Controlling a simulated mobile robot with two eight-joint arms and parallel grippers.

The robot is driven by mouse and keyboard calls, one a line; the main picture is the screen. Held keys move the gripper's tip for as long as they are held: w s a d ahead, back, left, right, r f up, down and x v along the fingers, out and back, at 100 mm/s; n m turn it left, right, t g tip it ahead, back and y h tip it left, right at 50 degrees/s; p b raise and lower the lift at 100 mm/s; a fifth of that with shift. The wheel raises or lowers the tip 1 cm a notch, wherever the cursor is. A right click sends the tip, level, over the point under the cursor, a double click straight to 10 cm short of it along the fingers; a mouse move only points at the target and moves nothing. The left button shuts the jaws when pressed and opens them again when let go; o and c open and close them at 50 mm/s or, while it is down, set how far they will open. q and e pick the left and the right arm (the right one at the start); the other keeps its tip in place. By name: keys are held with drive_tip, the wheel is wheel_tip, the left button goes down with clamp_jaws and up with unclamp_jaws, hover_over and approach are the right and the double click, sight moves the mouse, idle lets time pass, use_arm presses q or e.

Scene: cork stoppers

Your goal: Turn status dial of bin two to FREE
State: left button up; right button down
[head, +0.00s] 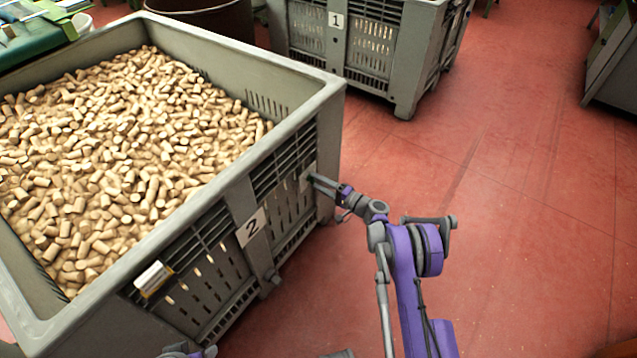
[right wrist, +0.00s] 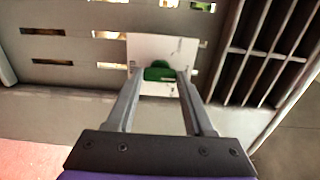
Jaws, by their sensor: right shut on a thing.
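Bin two (head: 228,192) is a large grey slatted crate full of cork stoppers, with a white label 2 (head: 251,227) on its side. The status dial (right wrist: 158,71) is a small green knob on a pale plate (right wrist: 150,46), fixed to the bin's side. The plate also shows in the head view near the bin's right corner, where my gripper covers the dial. My right gripper (head: 313,179) is shut on the dial, with one finger on each side of it in the right wrist view (right wrist: 159,80). The plate's marks are too small to read.
A small white and yellow item (head: 153,279) is on bin two's side, left of the label. Another grey crate, bin one (head: 405,62), stands behind. A brown round container (head: 215,18) is at the back. Red floor (head: 530,200) is clear on the right.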

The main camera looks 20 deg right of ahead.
drive_tip(key=shift+c, duration=1.4)
unclamp_jaws()
drive_tip(key=p+v, duration=0.1)
drive_tip(key=v, duration=1)
drive_tip(key=shift+p, duration=0.4)
drive_tip(key=shift+w, duration=0.1)
